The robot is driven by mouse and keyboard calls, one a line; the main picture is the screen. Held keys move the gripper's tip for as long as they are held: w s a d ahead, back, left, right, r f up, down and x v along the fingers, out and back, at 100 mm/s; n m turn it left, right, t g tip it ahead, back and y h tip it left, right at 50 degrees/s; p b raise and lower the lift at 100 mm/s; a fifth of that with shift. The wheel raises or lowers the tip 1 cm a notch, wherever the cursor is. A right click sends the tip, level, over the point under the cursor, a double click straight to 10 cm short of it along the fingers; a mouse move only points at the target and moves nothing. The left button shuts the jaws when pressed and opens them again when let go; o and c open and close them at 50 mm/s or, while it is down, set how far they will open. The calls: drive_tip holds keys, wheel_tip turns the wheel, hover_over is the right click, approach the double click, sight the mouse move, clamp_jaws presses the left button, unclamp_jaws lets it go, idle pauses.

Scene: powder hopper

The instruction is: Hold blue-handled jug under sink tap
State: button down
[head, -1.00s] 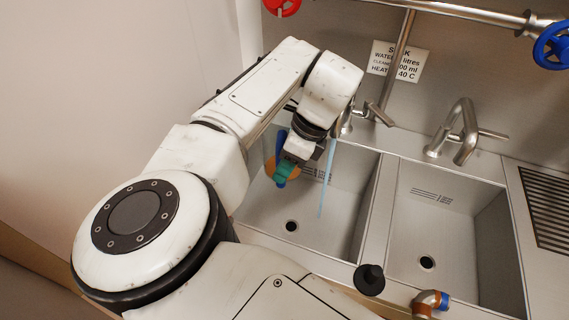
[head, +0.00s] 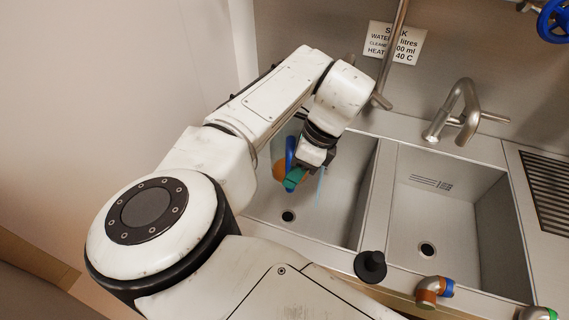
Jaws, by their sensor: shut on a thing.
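My gripper (head: 299,172) is over the left sink basin (head: 330,226), shut on the jug's blue handle (head: 290,151). The jug (head: 278,171) shows only in part, as a clear side and an orange patch left of the handle. Its mouth and the rest are hidden behind my wrist and fingers. A thin light-blue water stream (head: 320,186) falls just right of my gripper, apart from the visible part of the jug. The left tap's spout is hidden behind my wrist.
A right basin (head: 428,210) with its own tap (head: 459,112) stands empty. A sink sign (head: 394,45) and a pipe are on the back wall. A black knob (head: 370,267) and a copper elbow (head: 431,291) sit at the front edge.

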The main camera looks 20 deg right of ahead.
drive_tip(key=s+d+p, duration=0.4)
drive_tip(key=s+d, duration=0.1)
drive_tip(key=d, duration=0.2)
idle(0.6)
drive_tip(key=shift+d, duration=0.1)
idle(1.2)
hover_over(280, 167)
drive_tip(key=s+a, duration=0.1)
drive_tip(key=s, duration=0.3)
idle(0.6)
drive_tip(key=shift+r, duration=0.1)
wheel_tip(280, 167, up, 12)
drive_tip(key=p, duration=1)
idle(0.3)
